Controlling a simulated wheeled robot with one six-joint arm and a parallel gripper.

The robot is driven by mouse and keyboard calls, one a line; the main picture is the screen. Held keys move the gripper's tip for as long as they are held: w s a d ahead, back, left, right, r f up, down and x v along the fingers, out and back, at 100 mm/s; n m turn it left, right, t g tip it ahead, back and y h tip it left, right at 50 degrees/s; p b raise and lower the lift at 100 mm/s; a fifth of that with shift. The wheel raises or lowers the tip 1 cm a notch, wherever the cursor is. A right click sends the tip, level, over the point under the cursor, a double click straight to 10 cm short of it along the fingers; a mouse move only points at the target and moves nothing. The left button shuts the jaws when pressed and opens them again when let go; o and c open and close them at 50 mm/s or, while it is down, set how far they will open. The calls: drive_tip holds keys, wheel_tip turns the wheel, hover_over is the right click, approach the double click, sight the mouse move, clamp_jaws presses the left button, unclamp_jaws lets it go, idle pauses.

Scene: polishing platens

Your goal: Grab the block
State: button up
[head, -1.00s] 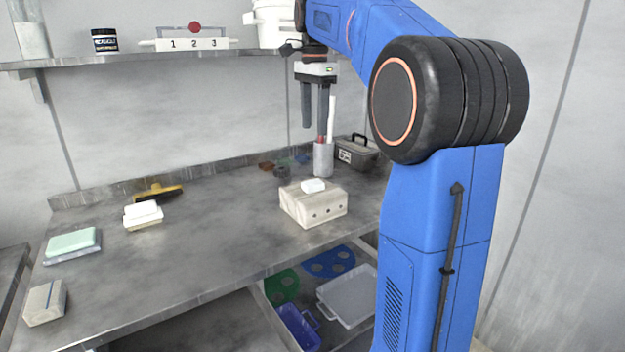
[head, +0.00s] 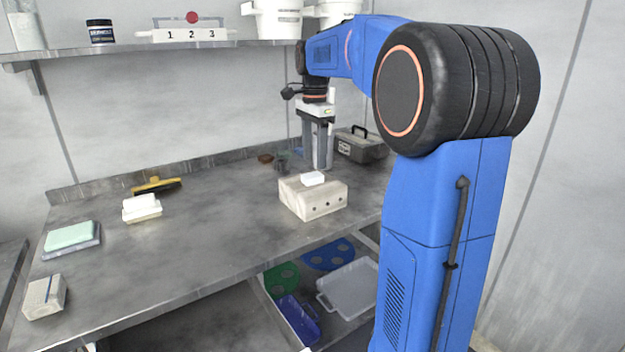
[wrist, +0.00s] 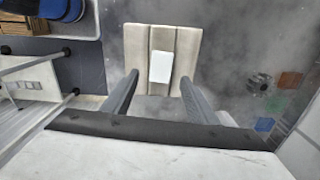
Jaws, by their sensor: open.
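A beige block-like piece (head: 310,202) with dark holes in its front stands on the bench, with a small white block (head: 313,178) lying on top. I see no contact; the height gap is hard to judge.
A grey toolbox (head: 362,146) stands at the back right. Left on the bench are a yellow-handled brush (head: 156,185), a white stack (head: 141,208), a green pad (head: 70,237) and a striped grey block (head: 45,296). The bench middle is clear. A shelf (head: 140,46) runs above.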

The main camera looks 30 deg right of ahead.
sight(315, 174)
drive_tip(key=shift+d+f, duration=0.1)
drive_tip(key=shift+f, duration=2.55)
drive_tip(key=shift+c, duration=0.3)
drive_tip(key=c, duration=1.1)
drive_tip(key=shift+c, duration=0.2)
drive_tip(key=shift+r, duration=0.15)
